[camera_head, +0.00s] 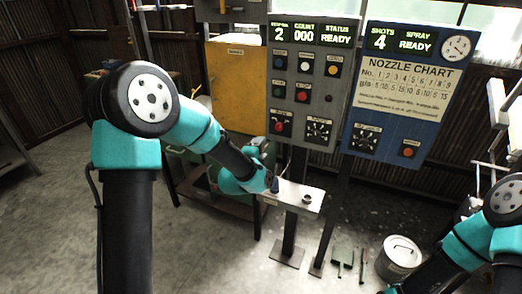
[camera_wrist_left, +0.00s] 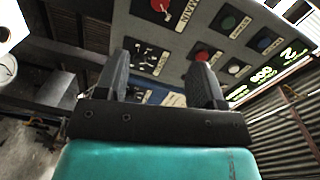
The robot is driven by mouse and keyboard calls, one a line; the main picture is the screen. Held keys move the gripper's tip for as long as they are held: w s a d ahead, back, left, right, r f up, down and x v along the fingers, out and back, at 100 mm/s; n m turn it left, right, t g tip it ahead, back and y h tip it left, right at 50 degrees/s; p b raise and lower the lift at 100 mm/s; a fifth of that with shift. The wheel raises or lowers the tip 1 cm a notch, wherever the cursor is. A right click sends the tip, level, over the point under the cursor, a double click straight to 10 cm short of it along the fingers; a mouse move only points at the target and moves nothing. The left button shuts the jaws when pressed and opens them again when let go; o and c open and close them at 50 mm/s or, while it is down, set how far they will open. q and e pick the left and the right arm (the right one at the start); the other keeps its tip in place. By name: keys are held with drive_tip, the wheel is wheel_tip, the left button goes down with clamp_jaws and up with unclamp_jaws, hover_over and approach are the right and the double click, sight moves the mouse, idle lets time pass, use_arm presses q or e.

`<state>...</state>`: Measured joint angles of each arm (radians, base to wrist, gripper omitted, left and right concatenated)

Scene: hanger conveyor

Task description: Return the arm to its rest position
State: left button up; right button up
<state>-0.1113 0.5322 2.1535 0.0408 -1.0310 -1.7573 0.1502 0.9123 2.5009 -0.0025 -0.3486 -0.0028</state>
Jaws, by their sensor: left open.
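My left arm comes in from the left in the head view. Its gripper (camera_head: 274,184) is small and partly hidden there, close to the left end of a small pale shelf. In the left wrist view the two dark fingers of this gripper (camera_wrist_left: 162,78) stand apart with nothing between them. Beyond them is the grey control panel (camera_wrist_left: 180,28). My right arm shows at the lower right of the head view, but I cannot see its gripper.
The grey panel (camera_head: 311,101) and a blue panel (camera_head: 372,109) stand on posts behind the shelf (camera_head: 287,199). A ring-like item (camera_head: 307,199) sits on the shelf. A metal bucket (camera_head: 399,262) stands on the floor at right. Open floor lies at left.

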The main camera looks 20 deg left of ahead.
use_arm(q)
drive_tip(key=s+f+n+g+h, duration=0.1)
drive_tip(key=s+f+n+g, duration=0.35)
drive_tip(key=f, duration=0.65)
drive_tip(key=s+f+n+g, duration=0.4)
drive_tip(key=s+f, duration=0.2)
drive_tip(key=f, duration=0.6)
drive_tip(key=s+f+n+g, duration=0.4)
drive_tip(key=s+f+n, duration=0.1)
drive_tip(key=s, duration=0.5)
drive_tip(key=s+f+n+g+h, duration=0.1)
drive_tip(key=s+f+n+g, duration=0.3)
drive_tip(key=s+f, duration=0.4)
drive_tip(key=s+n, duration=0.1)
drive_tip(key=s, duration=0.2)
drive_tip(key=shift+d, duration=0.4)
drive_tip(key=shift+f, duration=0.1)
